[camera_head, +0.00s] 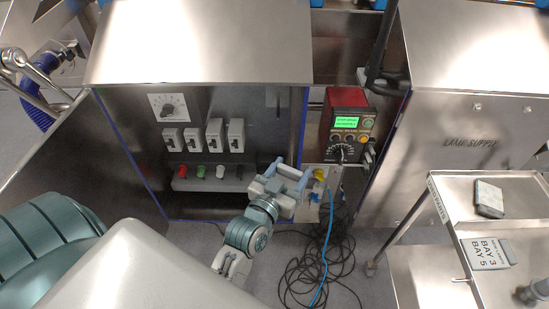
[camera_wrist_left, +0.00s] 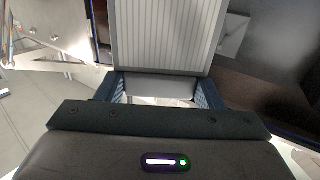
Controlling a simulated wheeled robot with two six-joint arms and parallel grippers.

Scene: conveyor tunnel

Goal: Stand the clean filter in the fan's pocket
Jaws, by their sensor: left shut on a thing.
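My left gripper (camera_head: 284,184) is in front of the lower right part of the open steel cabinet. In the left wrist view, the gripper (camera_wrist_left: 158,88) is shut on a pale ribbed panel, the filter (camera_wrist_left: 168,35), which extends away beyond the fingers. In the head view I cannot clearly make out the filter from the gripper's parts. I cannot pick out the fan or its pocket in either view. My right gripper is not in view.
The cabinet's dark back panel (camera_head: 270,125) carries switches and coloured knobs. A red box (camera_head: 346,125) with a green screen stands right of it. Black and blue cables (camera_head: 315,262) lie on the floor. A steel cart (camera_head: 500,200) at the right holds small plates.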

